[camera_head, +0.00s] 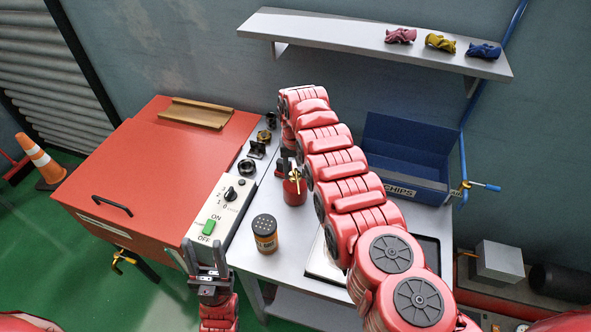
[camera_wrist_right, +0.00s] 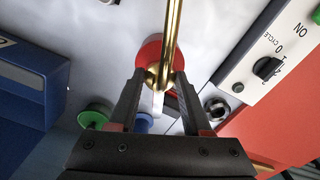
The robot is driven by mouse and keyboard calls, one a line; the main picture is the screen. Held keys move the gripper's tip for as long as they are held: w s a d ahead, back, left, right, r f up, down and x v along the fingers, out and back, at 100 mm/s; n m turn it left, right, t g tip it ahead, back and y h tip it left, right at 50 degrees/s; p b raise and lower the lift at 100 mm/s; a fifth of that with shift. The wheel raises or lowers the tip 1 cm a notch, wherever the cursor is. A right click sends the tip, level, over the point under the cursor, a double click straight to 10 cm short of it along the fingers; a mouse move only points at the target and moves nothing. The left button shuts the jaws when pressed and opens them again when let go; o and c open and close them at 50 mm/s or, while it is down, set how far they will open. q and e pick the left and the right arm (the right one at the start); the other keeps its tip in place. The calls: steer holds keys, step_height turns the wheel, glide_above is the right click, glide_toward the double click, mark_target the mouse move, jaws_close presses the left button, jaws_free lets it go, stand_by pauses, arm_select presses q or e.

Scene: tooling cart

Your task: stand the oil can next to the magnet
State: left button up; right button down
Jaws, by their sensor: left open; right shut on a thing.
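The oil can is red with a brass spout; its red body (camera_head: 294,190) shows in the head view under my right gripper (camera_head: 289,166). In the right wrist view my right gripper (camera_wrist_right: 160,80) is shut on the oil can (camera_wrist_right: 148,48), with the long brass spout between and beyond the fingers. I cannot tell whether its base touches the cart top. My left gripper (camera_head: 206,258) is open and empty, near the front edge beside the control box. I cannot pick out the magnet for certain; my right arm hides part of the cart top.
A spice-like jar (camera_head: 265,233) stands on the cart top (camera_head: 290,245). Several small dark fittings, including a black ring (camera_head: 247,167), line the left side by the control box (camera_head: 222,208). A blue chips bin (camera_head: 410,150) stands behind my right arm. Green (camera_wrist_right: 95,114) and blue knobs show in the wrist view.

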steer(key=shift+f, duration=0.1)
steer(key=shift+c, duration=1.8)
jaws_free()
steer(key=shift+r, duration=0.2)
step_height(320, 180, up, 12)
steer(key=b, duration=0.3)
